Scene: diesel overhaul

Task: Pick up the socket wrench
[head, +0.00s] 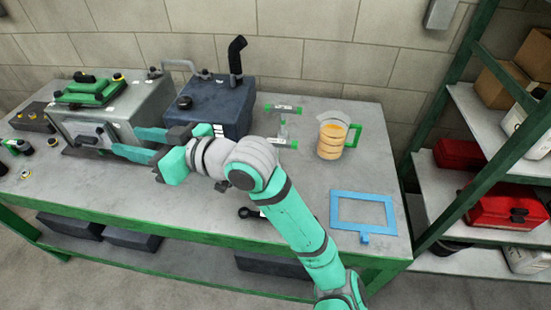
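A dark tool with a ring-shaped end (245,212) lies flat near the bench's front edge. It may be the socket wrench, but my arm hides part of it, so I cannot be sure. My gripper (127,141) is over the left part of the bench, in front of the grey engine housing (140,108). Its two teal fingers point left and are spread apart, with nothing visible between them. The gripper is well to the left of the dark tool.
A dark blue box (213,103) with a black pipe stands behind my gripper. Green shelving (470,170) stands beside the bench (310,195).

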